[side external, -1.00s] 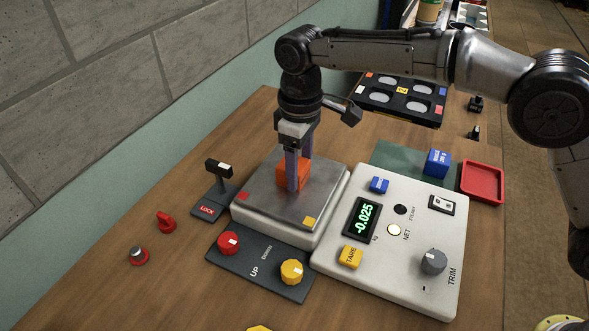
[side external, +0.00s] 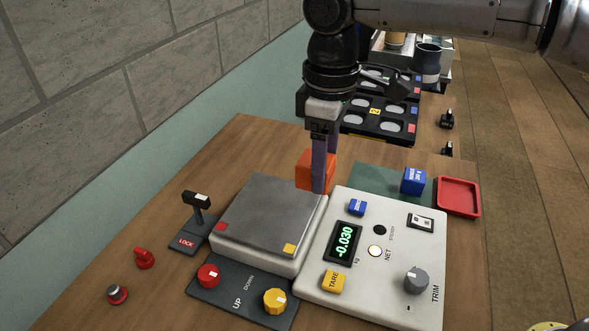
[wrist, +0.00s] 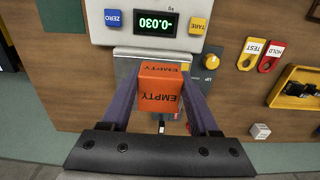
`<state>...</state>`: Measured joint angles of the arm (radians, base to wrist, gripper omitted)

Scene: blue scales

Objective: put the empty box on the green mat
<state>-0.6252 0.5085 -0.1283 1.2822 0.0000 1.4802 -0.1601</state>
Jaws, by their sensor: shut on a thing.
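The empty box (side external: 308,166) is an orange block; the wrist view shows it (wrist: 158,103) with the word EMPTY on it. My gripper (side external: 325,170) is shut on it, with one finger on each side. The box hangs in the air around the far right corner of the scale's metal plate, left of the green mat (side external: 372,179). The mat lies flat behind the control panel. A blue box (side external: 413,181) stands at its right end, and its left part looks clear. My fingers partly hide the orange box in the side view.
The scale plate (side external: 265,212) is bare. The white panel (side external: 390,250) has a display reading -0.030, buttons and a knob. A red tray (side external: 458,208) sits right of the mat. A black rack (side external: 380,115) stands behind. A lock lever (side external: 197,210) stands left of the scale.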

